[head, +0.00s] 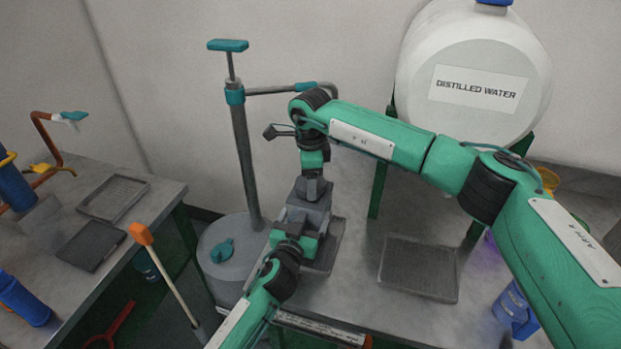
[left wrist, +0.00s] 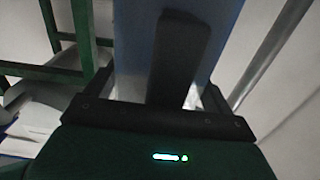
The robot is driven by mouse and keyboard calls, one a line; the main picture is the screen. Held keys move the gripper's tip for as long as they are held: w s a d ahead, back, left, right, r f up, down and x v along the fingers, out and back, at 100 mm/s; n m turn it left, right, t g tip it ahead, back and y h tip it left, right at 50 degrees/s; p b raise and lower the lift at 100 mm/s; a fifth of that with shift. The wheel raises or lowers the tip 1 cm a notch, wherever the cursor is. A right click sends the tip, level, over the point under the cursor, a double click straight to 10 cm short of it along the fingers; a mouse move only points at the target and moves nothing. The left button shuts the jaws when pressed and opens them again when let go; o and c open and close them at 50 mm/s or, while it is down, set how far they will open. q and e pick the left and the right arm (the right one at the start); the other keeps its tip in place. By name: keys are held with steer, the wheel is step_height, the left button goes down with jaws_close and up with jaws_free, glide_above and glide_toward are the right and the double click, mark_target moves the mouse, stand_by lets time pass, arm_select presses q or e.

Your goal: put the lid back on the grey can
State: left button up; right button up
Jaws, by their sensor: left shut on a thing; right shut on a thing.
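My left gripper (head: 303,222) and my right gripper (head: 312,188) meet over the near left part of the right-hand bench. The right one comes down from above, the left one from below. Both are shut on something. In the left wrist view, a smooth blue-grey body, which looks like the grey can (left wrist: 135,50), stands between my left fingers, with a dark upright bar in front of it. In the head view the grippers largely hide what they hold. I cannot make out the lid or whether it touches the can.
A dark tray (head: 337,240) lies beside the grippers, and another tray (head: 420,288) to the right. A drum with a tall pump (head: 243,150) stands close on the left. A distilled water tank (head: 470,60) is at the back right. A blue container (head: 513,305) stands at the right.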

steer(key=m, duration=1.1)
steer(key=o, duration=1.2)
steer(key=shift+c, duration=0.2)
steer(key=shift+r, duration=0.1)
step_height(320, 180, up, 12)
